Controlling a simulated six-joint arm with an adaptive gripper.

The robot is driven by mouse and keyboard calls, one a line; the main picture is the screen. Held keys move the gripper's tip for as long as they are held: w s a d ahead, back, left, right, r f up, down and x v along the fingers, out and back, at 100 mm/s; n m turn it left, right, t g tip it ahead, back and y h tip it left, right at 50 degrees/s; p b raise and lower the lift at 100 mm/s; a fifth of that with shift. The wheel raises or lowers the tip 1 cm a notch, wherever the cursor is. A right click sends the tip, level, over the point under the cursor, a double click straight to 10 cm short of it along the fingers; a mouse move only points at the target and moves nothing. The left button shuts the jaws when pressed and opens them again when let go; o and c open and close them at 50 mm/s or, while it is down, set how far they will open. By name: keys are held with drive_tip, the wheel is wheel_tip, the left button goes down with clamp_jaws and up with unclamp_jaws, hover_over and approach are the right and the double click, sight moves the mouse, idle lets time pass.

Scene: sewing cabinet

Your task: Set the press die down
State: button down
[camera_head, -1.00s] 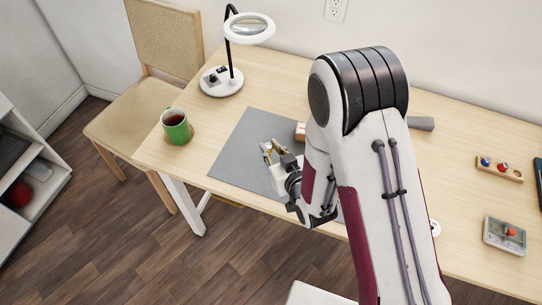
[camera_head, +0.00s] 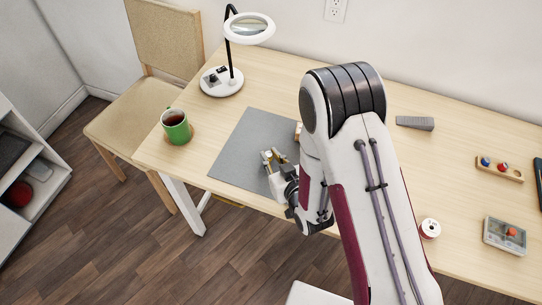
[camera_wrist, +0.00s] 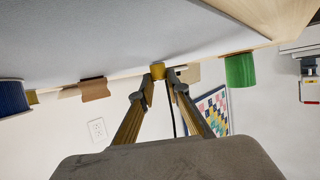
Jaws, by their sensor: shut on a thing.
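The press die (camera_wrist: 158,70) is a small brass-yellow piece between my fingertips in the wrist view. My gripper (camera_head: 271,157) is over the front part of the grey mat (camera_head: 243,147) in the head view. It also shows in the wrist view (camera_wrist: 159,83), its two fingers shut on the die. The mat fills the top of the wrist view, which appears upside down. I cannot tell whether the die touches the mat. In the head view the die is too small to separate clearly from the brass-coloured fingers.
A green mug (camera_head: 175,125) stands left of the mat, a magnifier lamp (camera_head: 221,82) behind it. A wooden block (camera_head: 298,131) is partly hidden by my arm. A grey wedge (camera_head: 415,123), a spool (camera_head: 430,228), a peg tray (camera_head: 499,169) and a tin (camera_head: 505,236) are at right.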

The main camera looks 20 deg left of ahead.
drive_tip(key=shift+f, duration=0.1)
drive_tip(key=c, duration=1.9)
unclamp_jaws()
drive_tip(key=shift+s+d+r, duration=0.1)
drive_tip(key=shift+r, duration=0.1)
drive_tip(key=shift+v, duration=3.6)
